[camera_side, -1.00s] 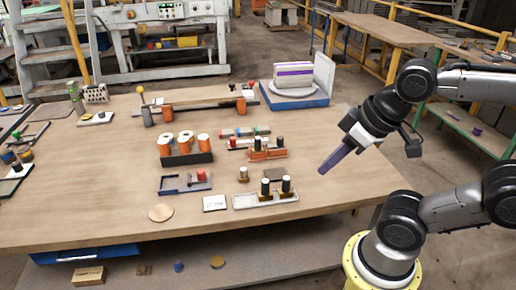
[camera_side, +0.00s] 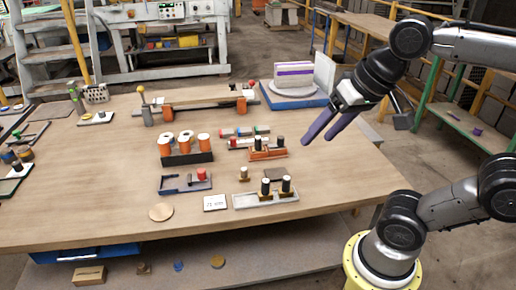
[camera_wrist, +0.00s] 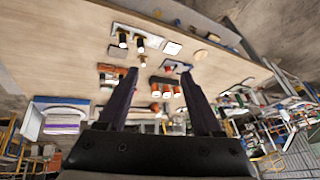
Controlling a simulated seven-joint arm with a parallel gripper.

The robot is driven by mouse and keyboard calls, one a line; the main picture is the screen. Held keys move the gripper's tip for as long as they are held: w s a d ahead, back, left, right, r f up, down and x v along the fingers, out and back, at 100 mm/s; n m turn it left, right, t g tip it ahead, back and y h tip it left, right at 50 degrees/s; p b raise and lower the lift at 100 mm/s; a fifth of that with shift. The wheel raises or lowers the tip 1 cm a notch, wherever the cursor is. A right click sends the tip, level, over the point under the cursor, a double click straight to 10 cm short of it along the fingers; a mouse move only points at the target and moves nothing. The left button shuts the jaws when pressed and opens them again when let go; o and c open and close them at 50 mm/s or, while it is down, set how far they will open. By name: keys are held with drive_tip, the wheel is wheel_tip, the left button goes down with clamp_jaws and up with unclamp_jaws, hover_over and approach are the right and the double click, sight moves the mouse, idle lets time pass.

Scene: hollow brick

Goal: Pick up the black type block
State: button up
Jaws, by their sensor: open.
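Several black-topped pieces are in view, and I cannot tell which is the black type block. Two black cylinders on brass feet (camera_side: 286,185) stand upright in the pale tray (camera_side: 252,204) near the table's front; they also show in the wrist view (camera_wrist: 122,40). Two more dark cylinders (camera_side: 280,141) stand in the orange tray (camera_side: 268,155) behind it. My gripper (camera_side: 318,138) is open and empty, in the air above the table's right side, right of both trays. Its two purple fingers are spread in the wrist view (camera_wrist: 158,74).
A small brass piece (camera_side: 243,175) stands alone behind the pale tray. A blue box with a disc (camera_side: 292,98) is behind. The table's right end is clear.

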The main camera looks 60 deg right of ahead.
drive_tip(key=w+d+r+m, duration=0.2)
drive_tip(key=w+r+m, duration=0.35)
drive_tip(key=w, duration=0.25)
drive_tip(key=m+g, duration=0.6)
drive_tip(key=m, duration=0.4)
hover_over(258, 138)
drive_tip(key=shift+n, duration=0.25)
drive_tip(key=f, duration=2.6)
drive_tip(key=shift+w+a+f, duration=0.1)
drive_tip(key=shift+w+a, duration=0.05)
drive_tip(key=shift+w, duration=0.25)
drive_tip(key=f, duration=0.5)
drive_tip(key=shift+s+d, duration=0.3)
drive_tip(key=shift+s, duration=0.05)
drive_tip(key=shift+f, duration=0.65)
clamp_jaws()
